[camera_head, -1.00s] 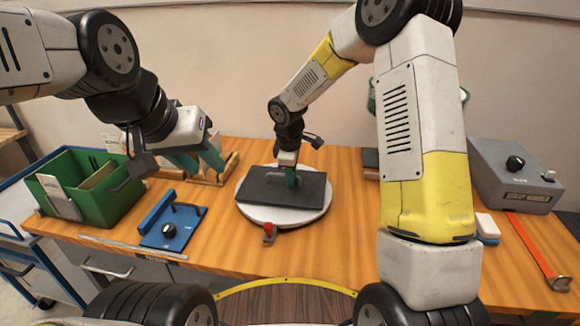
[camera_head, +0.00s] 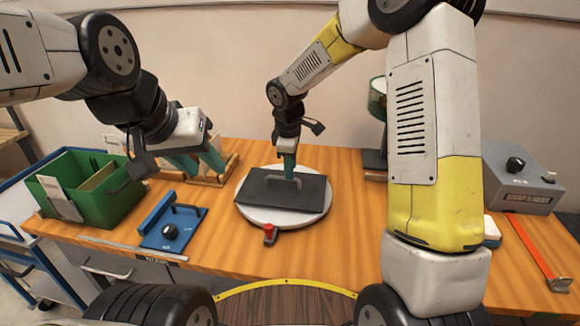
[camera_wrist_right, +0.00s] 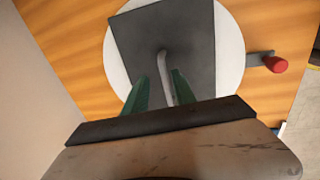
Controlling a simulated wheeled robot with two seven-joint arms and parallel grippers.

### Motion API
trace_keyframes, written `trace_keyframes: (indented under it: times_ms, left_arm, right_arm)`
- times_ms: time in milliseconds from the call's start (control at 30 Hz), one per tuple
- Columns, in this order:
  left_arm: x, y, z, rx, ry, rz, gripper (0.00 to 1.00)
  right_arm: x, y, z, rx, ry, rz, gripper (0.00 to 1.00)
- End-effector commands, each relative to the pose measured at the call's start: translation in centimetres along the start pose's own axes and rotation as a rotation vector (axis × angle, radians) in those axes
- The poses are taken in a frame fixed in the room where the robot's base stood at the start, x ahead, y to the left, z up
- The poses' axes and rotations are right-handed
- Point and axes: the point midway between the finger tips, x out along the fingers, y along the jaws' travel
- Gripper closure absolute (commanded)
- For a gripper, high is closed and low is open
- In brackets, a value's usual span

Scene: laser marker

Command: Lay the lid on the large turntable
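The lid, a dark grey flat plate (camera_head: 305,198) with an upright bar handle, lies flat on the large white round turntable (camera_head: 272,219). Its corners overhang the turntable's rim. My right gripper (camera_head: 289,178) is just above the lid at the handle, pointing down. In the right wrist view its green fingers (camera_wrist_right: 160,88) are apart, with the handle (camera_wrist_right: 166,72) between them and gaps visible beside it. My left gripper (camera_head: 199,165) is open and empty, left of the turntable and above small wooden stands at the back.
A red knob (camera_head: 269,234) sticks out at the turntable's front. A blue fixture (camera_head: 171,227) and a green bin (camera_head: 108,205) stand to the left. A grey control box (camera_head: 521,178) and an orange-red strip (camera_head: 532,241) are at the right. The front middle of the table is clear.

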Motion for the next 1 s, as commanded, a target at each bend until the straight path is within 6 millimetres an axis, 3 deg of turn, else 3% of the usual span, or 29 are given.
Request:
trace_keyframes:
  times_ms: [200,533,767,1000]
  left_arm:
    - [0.0,0.0,0.0,0.0,0.0,0.0,0.64]
    - [0.0,0.0,0.0,0.0,0.0,0.0,0.64]
    - [0.0,0.0,0.0,0.0,0.0,0.0,0.64]
    - [0.0,0.0,0.0,0.0,0.0,0.0,0.64]
  right_arm:
    - [-4.7,0.0,0.0,0.001,0.002,0.003,0.68]
    - [-8.3,-0.3,0.8,0.037,0.003,0.011,0.68]
    - [-13.9,-3.1,6.0,0.314,0.044,0.062,0.68]
    - [-19.0,-8.5,11.8,0.697,0.148,0.099,0.68]
